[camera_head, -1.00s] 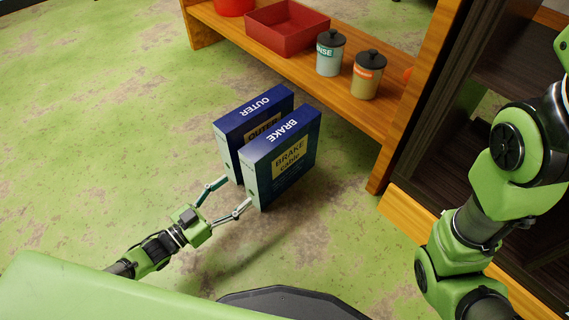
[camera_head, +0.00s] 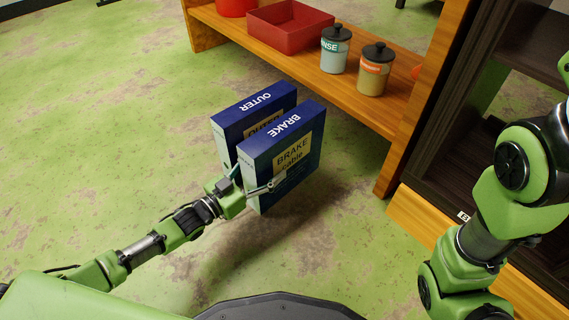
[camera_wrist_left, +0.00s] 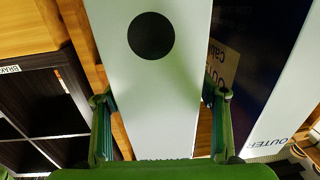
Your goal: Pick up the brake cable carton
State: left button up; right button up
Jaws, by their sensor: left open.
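The brake cable carton (camera_head: 292,148) is a dark blue box with a yellow label, standing upright on the green floor. My left gripper (camera_head: 254,178) is open at its near narrow end, with one finger along the labelled face and the other in the gap beside the outer carton. In the left wrist view, the carton's pale end with a black dot (camera_wrist_left: 152,75) lies between the two open fingers (camera_wrist_left: 160,105). The similar outer carton (camera_head: 236,123) stands close on the left. My right gripper is out of view; only my right arm shows.
A wooden shelf (camera_head: 290,73) behind holds a red tray (camera_head: 289,40), a grey-blue jar (camera_head: 334,55) and a tan jar (camera_head: 373,75). A dark cabinet (camera_head: 452,165) stands at right. The floor on the left is clear.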

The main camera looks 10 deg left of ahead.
pick_arm(q)
jog(key=shift+w+d, duration=0.2)
jog(key=shift+w, duration=0.1)
jog(key=c, duration=1.7)
jog(key=shift+r, duration=0.25)
grip_shut()
